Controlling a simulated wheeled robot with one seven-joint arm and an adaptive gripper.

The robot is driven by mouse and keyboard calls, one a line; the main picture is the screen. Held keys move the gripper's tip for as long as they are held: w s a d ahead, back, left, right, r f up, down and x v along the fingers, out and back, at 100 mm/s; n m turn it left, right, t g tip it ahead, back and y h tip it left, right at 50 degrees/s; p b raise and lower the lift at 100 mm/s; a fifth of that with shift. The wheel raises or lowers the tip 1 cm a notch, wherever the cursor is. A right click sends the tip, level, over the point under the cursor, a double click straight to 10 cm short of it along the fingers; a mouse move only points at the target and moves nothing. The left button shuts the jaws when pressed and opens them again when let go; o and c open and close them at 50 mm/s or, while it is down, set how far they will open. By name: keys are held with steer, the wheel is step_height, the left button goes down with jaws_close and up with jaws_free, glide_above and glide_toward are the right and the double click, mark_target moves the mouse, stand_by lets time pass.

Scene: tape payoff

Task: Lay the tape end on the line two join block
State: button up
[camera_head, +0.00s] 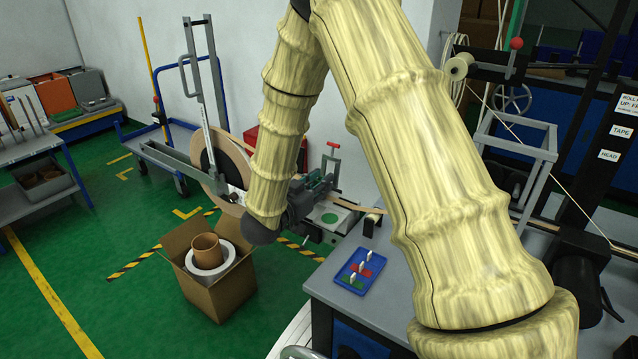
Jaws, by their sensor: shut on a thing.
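My gripper (323,185) is at the bench's far left corner, partly hidden by my own wrist. It is shut on what looks like the tan tape end (346,205), a narrow strip running right from the jaws. A pale plate with a green disc (330,218), probably the join block, lies just below the strip. I cannot tell whether the strip touches it. A red-handled clamp (333,152) stands just behind the gripper. A large tan-rimmed tape reel (232,165) stands to the left, partly hidden by my arm.
A blue tray (356,271) with red, green and white pieces lies on the grey bench (385,290). An open carton (222,283) stands on the floor at left. A blue trolley (165,160) is behind it. A dark machine frame (590,170) stands right, with a line crossing it.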

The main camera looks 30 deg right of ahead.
steer(key=shift+f, duration=0.5)
stand_by(0.3)
steer(key=o, duration=1)
steer(key=shift+a, duration=0.1)
steer(key=v, duration=1.1)
steer(key=shift+s+a, duration=0.25)
steer(key=shift+a, duration=0.1)
